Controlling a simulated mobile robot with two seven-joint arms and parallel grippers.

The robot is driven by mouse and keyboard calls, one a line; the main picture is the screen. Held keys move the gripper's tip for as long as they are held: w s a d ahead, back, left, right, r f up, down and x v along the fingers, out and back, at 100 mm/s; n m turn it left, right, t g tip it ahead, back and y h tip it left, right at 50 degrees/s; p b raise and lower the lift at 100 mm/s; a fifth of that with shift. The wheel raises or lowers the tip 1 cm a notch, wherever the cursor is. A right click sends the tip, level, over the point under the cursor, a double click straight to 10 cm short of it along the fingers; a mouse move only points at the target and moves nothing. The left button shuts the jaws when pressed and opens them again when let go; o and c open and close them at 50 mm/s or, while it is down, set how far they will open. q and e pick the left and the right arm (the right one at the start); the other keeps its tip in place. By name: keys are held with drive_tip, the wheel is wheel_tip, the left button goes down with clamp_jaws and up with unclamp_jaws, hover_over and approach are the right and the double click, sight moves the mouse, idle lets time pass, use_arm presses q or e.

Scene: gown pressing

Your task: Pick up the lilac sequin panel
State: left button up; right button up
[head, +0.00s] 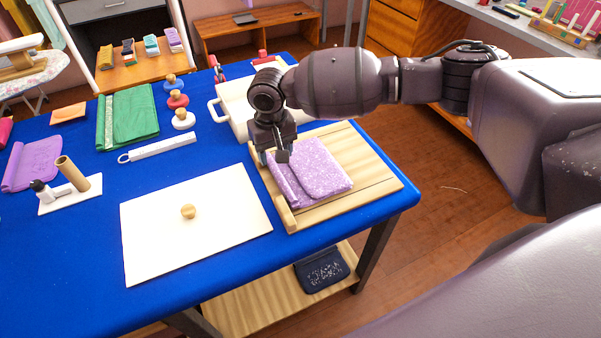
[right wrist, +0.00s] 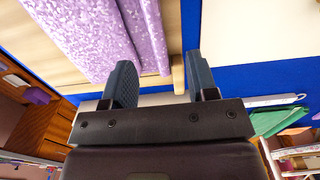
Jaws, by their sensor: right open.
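The lilac sequin panel (head: 318,168) lies folded on a pale wooden board (head: 372,182) at the right end of the blue table. It also shows in the right wrist view (right wrist: 95,35), at the upper left. My right gripper (head: 272,157) is over the panel's left edge, pointing down. In the right wrist view its two fingers (right wrist: 165,85) are apart; the left finger overlaps the panel in the picture and the right finger is over the blue cloth beyond the board. I cannot tell whether a finger touches the panel. My left gripper is not in view.
A white board with a round wooden knob (head: 188,211) lies left of the wooden board. A white tray (head: 236,106) stands behind it, partly hidden by my right arm. Green cloth (head: 135,115), a white ruler-like bar (head: 160,148) and several knobbed discs lie further left.

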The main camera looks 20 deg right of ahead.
sight(279, 174)
wheel_tip(279, 174, down, 4)
drive_tip(key=shift+d+r, duration=0.15)
drive_tip(key=f+b, duration=0.1)
drive_tip(key=f, duration=0.2)
drive_tip(key=shift+s+d+f, duration=0.1)
drive_tip(key=shift+d+f, duration=0.1)
drive_tip(key=shift+f, duration=0.35)
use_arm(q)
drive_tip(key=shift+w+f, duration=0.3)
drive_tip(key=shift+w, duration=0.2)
use_arm(e)
clamp_jaws()
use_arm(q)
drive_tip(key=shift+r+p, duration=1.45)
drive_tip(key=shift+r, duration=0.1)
use_arm(e)
wheel_tip(279, 174, up, 20)
